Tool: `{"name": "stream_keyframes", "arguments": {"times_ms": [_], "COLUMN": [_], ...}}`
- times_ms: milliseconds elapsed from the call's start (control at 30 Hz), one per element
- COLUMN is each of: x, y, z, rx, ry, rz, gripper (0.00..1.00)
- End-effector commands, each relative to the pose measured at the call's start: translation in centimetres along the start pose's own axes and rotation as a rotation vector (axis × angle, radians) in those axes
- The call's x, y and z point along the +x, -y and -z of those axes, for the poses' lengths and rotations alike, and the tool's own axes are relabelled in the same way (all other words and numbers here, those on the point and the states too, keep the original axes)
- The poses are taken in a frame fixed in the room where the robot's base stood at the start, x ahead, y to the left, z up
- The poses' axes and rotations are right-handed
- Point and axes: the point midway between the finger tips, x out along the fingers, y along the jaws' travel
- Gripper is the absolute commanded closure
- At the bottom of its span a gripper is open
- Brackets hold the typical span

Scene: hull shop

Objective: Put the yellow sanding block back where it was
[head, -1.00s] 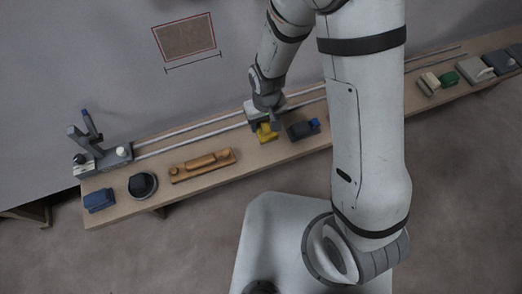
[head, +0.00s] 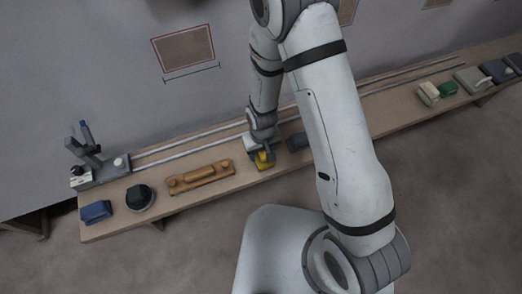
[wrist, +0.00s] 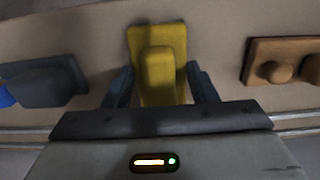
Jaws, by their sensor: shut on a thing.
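The yellow sanding block (head: 264,161) is at the long bench, between the wooden plane-like tool and a dark block, near the bench's front edge. In the wrist view the yellow block (wrist: 158,70) has a flat base and a raised grip. My gripper (head: 262,149) is over it, pointing down. Whether the base touches the bench top is unclear. The gripper hides part of the block in the head view.
The bench (head: 150,211) runs along the wall with two rails at its back. The wooden tool (head: 200,178) is left of the block, the dark block (head: 296,142) right, partly behind my arm. Farther left are a black round thing (head: 139,198) and a blue block (head: 96,212).

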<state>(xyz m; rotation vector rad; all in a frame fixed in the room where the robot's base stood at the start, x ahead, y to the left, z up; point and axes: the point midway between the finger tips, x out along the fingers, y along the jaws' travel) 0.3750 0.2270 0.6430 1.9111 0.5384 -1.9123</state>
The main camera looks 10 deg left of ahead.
Motion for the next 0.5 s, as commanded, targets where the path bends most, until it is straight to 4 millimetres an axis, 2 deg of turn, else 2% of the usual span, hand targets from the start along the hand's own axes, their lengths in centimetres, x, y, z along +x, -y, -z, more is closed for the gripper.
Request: {"name": "stream_keyframes", "arguments": {"times_ms": [133, 167, 400, 500], "x": [0.14, 0.17, 0.07, 0.07], "y": [0.02, 0.02, 0.04, 0.05], "z": [0.01, 0.0, 0.0, 0.0], "rx": [-0.001, -0.001, -0.001, -0.001], "ry": [0.0, 0.0, 0.0, 0.0], "rz": [0.0, 0.0, 0.0, 0.0], "gripper": [0.68, 0.47, 0.27, 0.26]}}
